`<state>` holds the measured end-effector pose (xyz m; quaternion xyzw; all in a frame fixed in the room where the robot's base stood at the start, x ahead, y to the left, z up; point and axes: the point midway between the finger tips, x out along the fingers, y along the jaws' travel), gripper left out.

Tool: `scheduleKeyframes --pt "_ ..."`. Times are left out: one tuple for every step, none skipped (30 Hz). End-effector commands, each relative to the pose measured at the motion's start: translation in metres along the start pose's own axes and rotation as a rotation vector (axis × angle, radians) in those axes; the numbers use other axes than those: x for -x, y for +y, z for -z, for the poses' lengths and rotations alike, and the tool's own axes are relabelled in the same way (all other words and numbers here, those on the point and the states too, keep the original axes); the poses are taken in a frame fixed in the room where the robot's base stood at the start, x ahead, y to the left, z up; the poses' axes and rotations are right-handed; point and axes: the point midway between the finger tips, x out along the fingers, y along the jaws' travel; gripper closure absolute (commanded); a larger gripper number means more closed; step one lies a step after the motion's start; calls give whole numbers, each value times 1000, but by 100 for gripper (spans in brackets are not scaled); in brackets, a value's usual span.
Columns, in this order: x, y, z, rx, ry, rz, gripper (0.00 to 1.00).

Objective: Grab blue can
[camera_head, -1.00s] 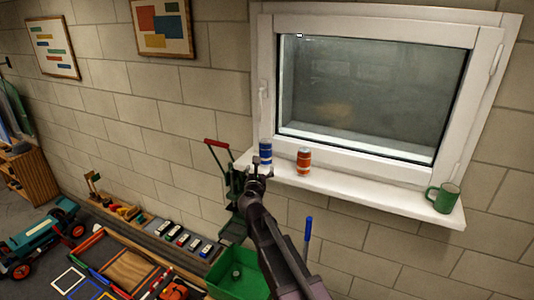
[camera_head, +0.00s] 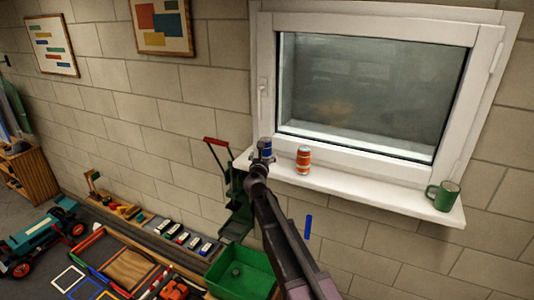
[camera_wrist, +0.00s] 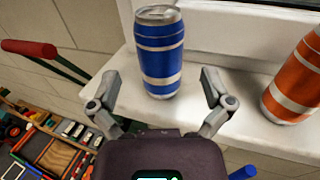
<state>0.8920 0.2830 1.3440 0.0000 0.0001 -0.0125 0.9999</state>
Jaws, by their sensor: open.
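The blue can (camera_wrist: 160,62) with silver bands stands upright on the white window sill (camera_wrist: 240,100). In the head view, the blue can (camera_head: 268,148) is partly hidden behind my gripper (camera_head: 262,152). In the wrist view, my gripper (camera_wrist: 161,95) is open, with one finger on each side of the can's lower part. The can stands just ahead of and between the fingertips, and a gap shows on both sides. I cannot tell how far the can reaches in between the fingers.
An orange can (camera_head: 303,160) stands close to the right of the blue can. A green mug (camera_head: 443,196) is at the sill's right end. A green stand with a red handle (camera_head: 216,141) is left of the sill. The window (camera_head: 370,90) rises behind.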

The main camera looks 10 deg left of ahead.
Motion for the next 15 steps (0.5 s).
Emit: scheduleKeyframes --pt "-1 0 0 0 0 0 0" --pt "-1 0 0 0 0 0 0" --pt "-1 0 0 0 0 0 0" --pt "-1 0 0 0 0 0 0" --pt "-1 0 0 0 0 0 0" --pt "-1 0 0 0 0 0 0" --pt "-1 0 0 0 0 0 0" --pt "-1 0 0 0 0 0 0" --pt "-1 0 0 0 0 0 0" --pt "-1 0 0 0 0 0 0" --pt "-2 0 0 0 0 0 0" --pt "-3 0 0 0 0 0 0" --pt "-5 0 0 0 0 0 0" --pt "-7 1 0 0 0 0 0" --pt "-10 1 0 0 0 0 0"
